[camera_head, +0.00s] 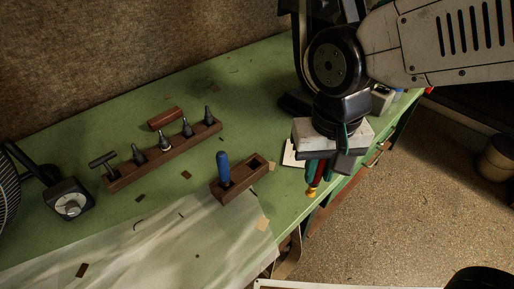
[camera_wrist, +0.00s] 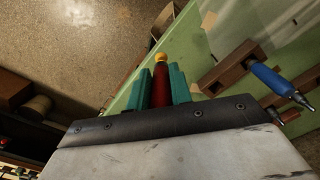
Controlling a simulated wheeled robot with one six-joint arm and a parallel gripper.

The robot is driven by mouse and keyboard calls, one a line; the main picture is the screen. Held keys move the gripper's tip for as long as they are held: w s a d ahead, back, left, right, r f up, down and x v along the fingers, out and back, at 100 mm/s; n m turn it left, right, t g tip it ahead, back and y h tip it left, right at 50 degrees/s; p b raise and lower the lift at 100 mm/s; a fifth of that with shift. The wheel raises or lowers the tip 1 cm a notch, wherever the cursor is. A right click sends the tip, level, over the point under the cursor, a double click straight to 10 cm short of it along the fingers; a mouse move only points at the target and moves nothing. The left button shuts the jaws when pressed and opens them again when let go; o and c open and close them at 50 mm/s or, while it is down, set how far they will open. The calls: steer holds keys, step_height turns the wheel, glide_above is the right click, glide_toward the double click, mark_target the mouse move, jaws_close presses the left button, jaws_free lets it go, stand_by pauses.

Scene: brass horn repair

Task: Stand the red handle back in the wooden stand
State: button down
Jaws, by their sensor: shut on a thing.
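The red handle (camera_wrist: 161,88) is upright between the green fingers of my gripper (camera_wrist: 162,85) in the wrist view, its yellow end pointing away from the wrist. In the head view my gripper (camera_head: 319,172) is shut on the red handle (camera_head: 313,184), held over the bench's front edge with the yellow end down. The wooden stand (camera_head: 240,184) is on the bench to the left of my gripper. A blue handle (camera_head: 223,167) stands in its left hole; its right hole looks empty. The stand also shows in the wrist view (camera_wrist: 232,68).
A long wooden rack (camera_head: 150,163) with several dark metal tools stands further back left, with a reddish-brown block (camera_head: 165,119) behind it. A translucent sheet (camera_head: 150,255) covers the front left of the green bench (camera_head: 250,100). Small scraps lie about.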

steer(key=shift+w+a+f, duration=0.8)
steer(key=shift+w+a, duration=0.75)
steer(key=shift+a, duration=0.55)
steer(key=shift+w+a+f, duration=0.85)
steer(key=shift+w+a, duration=0.7)
steer(key=shift+a, duration=0.55)
steer(key=shift+w+a+f, duration=0.8)
steer(key=shift+w+a, duration=0.75)
steer(key=shift+a, duration=0.55)
steer(key=shift+f, duration=0.15)
steer(key=c, duration=1.3)
jaws_free()
steer(key=shift+o, duration=0.2)
step_height(320, 180, up, 12)
